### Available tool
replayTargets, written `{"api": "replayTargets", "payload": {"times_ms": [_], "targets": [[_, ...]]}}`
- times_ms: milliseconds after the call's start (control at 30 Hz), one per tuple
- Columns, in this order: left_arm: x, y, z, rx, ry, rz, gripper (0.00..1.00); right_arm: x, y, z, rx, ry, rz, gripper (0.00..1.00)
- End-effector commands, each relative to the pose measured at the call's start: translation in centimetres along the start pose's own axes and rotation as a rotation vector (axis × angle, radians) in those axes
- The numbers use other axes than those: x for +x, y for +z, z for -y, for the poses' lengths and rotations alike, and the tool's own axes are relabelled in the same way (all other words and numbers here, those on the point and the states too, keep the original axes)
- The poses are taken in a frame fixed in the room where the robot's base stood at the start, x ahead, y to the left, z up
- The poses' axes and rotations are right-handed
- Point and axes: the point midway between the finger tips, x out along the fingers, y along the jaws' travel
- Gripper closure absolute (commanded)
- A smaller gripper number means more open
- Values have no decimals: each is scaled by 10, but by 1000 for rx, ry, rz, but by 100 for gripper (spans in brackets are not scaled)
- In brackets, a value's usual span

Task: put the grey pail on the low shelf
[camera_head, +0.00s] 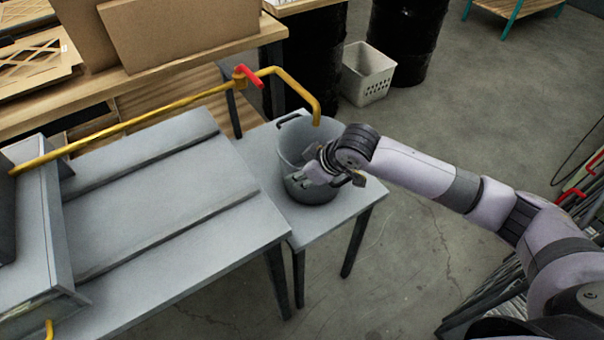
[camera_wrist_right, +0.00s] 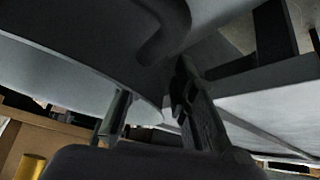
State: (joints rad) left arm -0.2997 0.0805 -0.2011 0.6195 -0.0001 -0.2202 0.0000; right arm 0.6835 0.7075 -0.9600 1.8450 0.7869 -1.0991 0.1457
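The grey pail (camera_head: 294,140) stands upright on a small grey table (camera_head: 352,198) at the end of the long grey bench. A dark handle (camera_head: 289,119) shows at its far left rim. My right gripper (camera_head: 310,176) is at the near right side of the pail, partly in front of it. In the right wrist view its fingers (camera_wrist_right: 158,112) are apart, with the curved pail wall (camera_wrist_right: 70,75) close beyond them. I see no clear grip; contact is hard to judge. A low wooden shelf (camera_head: 180,88) shows under the workbench at the back left. My left gripper is out of view.
A yellow pipe (camera_head: 180,106) with a red valve handle (camera_head: 248,75) runs above the bench and ends near the pail. A white basket (camera_head: 368,76) and dark drums (camera_head: 405,35) stand behind. Cardboard boxes (camera_head: 180,30) sit on the workbench.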

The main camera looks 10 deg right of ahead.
Motion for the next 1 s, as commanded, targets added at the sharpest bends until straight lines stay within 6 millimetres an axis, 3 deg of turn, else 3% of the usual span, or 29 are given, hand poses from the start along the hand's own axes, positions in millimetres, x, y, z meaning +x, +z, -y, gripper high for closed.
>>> {"api": "replayTargets", "payload": {"times_ms": [167, 600, 800, 1000], "targets": [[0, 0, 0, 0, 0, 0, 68, -17, -1, -1, 1, 1, -3, 75], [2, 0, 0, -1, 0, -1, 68, -104, -1, -1, -1, 2, -1, 75], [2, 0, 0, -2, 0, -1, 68, -120, -1, 0, 1, 1, 0, 75], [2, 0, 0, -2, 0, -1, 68, -121, -1, 0, 1, 0, 0, 75]]}}
